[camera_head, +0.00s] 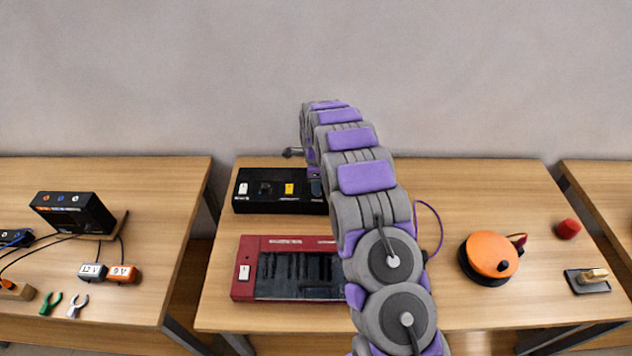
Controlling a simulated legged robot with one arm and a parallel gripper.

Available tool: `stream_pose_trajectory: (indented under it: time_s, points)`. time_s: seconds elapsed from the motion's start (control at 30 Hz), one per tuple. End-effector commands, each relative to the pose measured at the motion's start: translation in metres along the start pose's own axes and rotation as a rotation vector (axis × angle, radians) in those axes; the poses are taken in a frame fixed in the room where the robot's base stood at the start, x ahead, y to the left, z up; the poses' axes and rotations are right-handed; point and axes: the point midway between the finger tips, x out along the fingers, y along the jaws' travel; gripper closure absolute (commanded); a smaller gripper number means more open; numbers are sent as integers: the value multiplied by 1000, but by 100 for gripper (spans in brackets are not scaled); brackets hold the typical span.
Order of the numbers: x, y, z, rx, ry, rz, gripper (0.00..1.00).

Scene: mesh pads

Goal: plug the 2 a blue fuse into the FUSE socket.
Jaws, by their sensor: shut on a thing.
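My arm reaches over the middle table and bends down at its far end. My gripper (314,173) is small in the picture and partly hidden by my own arm links, at the right end of a black box (247,206). A dark blue piece (316,188) shows just below it, against the box. It looks like the blue fuse in the shut jaws, but its rating cannot be read. Whether it touches the box cannot be told. The box's top has a white piece, a dark recess and a yellow piece. No FUSE lettering is legible, and its right end is hidden.
A red keyboard-like unit (242,290) lies in front of the box, partly behind my arm. An orange round pot (490,254), a red knob (568,229) and a dark tray (588,289) stand right. The left table holds a black device (75,212), adapters and pliers.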

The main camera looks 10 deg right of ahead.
Motion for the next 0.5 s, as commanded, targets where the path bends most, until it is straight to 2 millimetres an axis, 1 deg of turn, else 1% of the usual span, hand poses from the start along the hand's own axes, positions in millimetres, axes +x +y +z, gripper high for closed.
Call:
stream_pose_trajectory:
  time_s: [0.5]
  points:
    - [13,0,1,-1,0,2,100]
